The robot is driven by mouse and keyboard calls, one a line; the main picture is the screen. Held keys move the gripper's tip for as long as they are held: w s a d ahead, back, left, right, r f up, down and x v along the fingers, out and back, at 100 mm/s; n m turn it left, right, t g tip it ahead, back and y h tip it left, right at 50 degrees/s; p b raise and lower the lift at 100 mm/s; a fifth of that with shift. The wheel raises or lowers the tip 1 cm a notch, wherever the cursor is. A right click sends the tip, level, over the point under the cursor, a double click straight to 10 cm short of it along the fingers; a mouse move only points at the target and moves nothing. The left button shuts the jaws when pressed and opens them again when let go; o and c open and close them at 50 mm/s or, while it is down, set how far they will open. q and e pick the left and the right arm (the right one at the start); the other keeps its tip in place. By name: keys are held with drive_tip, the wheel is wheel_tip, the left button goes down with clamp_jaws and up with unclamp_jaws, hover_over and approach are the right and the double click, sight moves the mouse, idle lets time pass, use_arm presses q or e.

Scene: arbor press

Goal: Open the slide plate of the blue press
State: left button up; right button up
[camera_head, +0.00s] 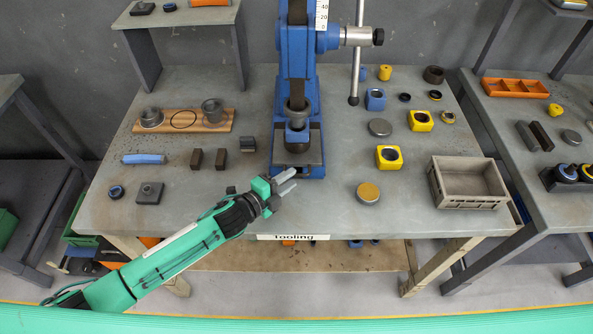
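The blue press (296,70) stands at the back middle of the grey workbench, with its column, scale and side lever upright. Its base (314,160) reaches forward toward the bench's front edge. A dark cylindrical piece sits under the ram in the base. I cannot make out clearly which part is the slide plate or how far it is out. My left gripper (293,180) is at the front left of the base, its two grey fingers apart with nothing between them. Its fingertips appear close to the base's front edge; contact cannot be told. My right gripper is not in view.
A wooden board (184,121) with metal cups and small blocks lie left of the press. Blue and yellow blocks and discs stand to the right, with a grey crate (466,182) at the right front. The press lever (356,60) hangs down right of the column.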

sight(297, 175)
use_arm(q)
drive_tip(key=shift+p+x, duration=0.3)
drive_tip(key=shift+x, duration=1.5)
drive_tip(key=shift+c, duration=0.4)
clamp_jaws()
